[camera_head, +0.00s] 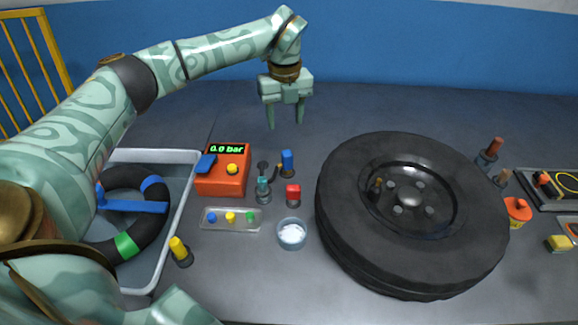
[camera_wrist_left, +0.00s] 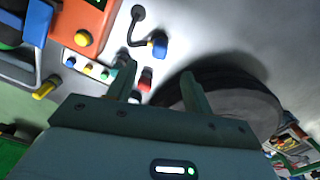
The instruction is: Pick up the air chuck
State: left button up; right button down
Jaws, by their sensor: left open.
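A small upright piece with a blue top (camera_head: 287,161), which looks like the air chuck, stands between the orange pressure box and the tyre. In the left wrist view the blue top (camera_wrist_left: 157,47) has a curved dark hose or stem beside it, ending in a round dark base. My left gripper (camera_head: 285,120) is open and empty, pointing down above and behind the blue piece, apart from it. Its fingers (camera_wrist_left: 158,72) show in the left wrist view with the blue piece beyond them. My right gripper is not in view.
The orange box (camera_head: 222,184) reads 0.0 bar. A large black tyre (camera_head: 345,215) lies on the right. A red-topped piece (camera_head: 293,190), a teal-topped piece (camera_head: 263,184), a glass bowl (camera_head: 291,236) and a cap tray (camera_head: 215,225) crowd the front. The table behind is clear.

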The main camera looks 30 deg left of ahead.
aim_at(287, 153)
pick_arm(q)
notch_tip(287, 153, down, 8)
jog(key=shift+f+b, duration=0.2)
jog(key=shift+b, duration=0.8)
jog(key=f, duration=0.1)
jog(key=f+b, duration=0.1)
jog(key=f, duration=0.1)
jog(key=f+b, duration=0.1)
jog(key=f, duration=0.1)
jog(key=shift+s+d+f, duration=0.2)
jog(key=shift+d+f, duration=0.05)
jog(key=shift+d, duration=0.15)
jog(key=shift+r, duration=0.1)
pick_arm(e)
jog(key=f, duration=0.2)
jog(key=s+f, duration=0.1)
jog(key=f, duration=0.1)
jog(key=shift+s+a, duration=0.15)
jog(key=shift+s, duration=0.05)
pick_arm(q)
jog(key=c, duration=1.1)
